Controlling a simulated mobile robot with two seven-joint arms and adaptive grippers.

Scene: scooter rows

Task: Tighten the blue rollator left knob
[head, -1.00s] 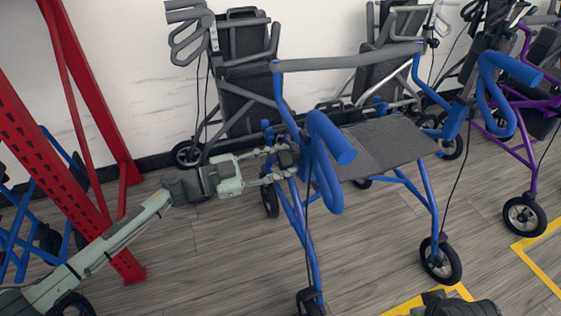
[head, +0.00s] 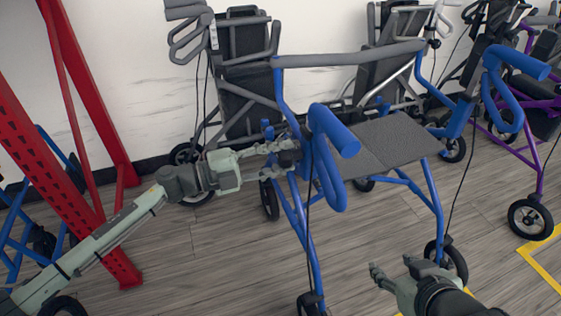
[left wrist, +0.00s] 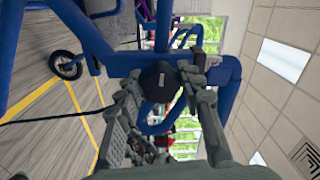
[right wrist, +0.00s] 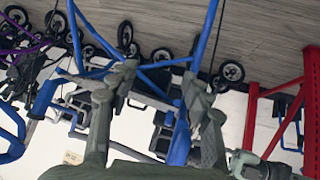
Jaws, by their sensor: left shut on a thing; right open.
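The blue rollator (head: 330,150) stands upright with a dark seat (head: 385,143) and blue looped handles. Its left knob (left wrist: 158,80) is a black round knob on the blue frame, seen in the left wrist view. My left gripper (head: 281,152) reaches in from the left and is shut on this knob, with one finger on each side. In the head view the fingers partly hide the knob. My right gripper (head: 392,268) is open and empty at the lower right, in front of the rollator and apart from it. Its spread fingers also show in the right wrist view (right wrist: 157,82).
A red rack (head: 75,190) stands at the left with a blue frame behind it. A grey rollator (head: 243,95) is folded against the white wall, and a purple one (head: 530,150) stands at the right. Yellow lines mark the floor (head: 540,262).

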